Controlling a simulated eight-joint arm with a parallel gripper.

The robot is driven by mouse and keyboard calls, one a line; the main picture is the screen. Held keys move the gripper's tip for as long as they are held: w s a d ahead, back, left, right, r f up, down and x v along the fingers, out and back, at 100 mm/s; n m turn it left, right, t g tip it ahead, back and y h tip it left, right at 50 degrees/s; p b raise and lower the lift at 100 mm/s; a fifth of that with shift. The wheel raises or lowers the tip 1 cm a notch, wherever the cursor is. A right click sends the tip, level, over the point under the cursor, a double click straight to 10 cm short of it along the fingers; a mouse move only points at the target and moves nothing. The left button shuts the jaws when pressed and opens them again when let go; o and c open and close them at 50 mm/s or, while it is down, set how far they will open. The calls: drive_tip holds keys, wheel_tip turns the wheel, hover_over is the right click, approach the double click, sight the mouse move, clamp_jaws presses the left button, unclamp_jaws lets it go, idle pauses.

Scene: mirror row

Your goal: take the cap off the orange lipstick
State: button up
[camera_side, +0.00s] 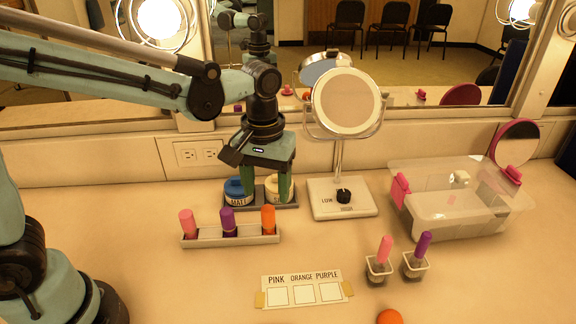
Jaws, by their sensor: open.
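The orange lipstick (268,219) stands upright in the right end of a pale rack (205,241). Its upper part is orange; the lower part is hidden by the rack's front wall. A purple lipstick (227,221) stands in the middle and a pink one (188,223) at the left end. My gripper (266,193) points down with its fingers apart and nothing between them. In the picture it shows just above the orange lipstick, apart from it, and overlaps the jars at the back.
A blue-lidded jar (236,190) and a cream jar (276,191) stand behind the rack. A mirror on a base (322,206) is to the right.

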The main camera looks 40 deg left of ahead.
sight(267, 209)
drive_tip(key=shift+a+f, duration=0.15)
drive_tip(key=shift+f, duration=3.05)
drive_tip(key=shift+c, duration=0.2)
drive_tip(key=c, duration=1)
drive_tip(key=shift+r, duration=0.1)
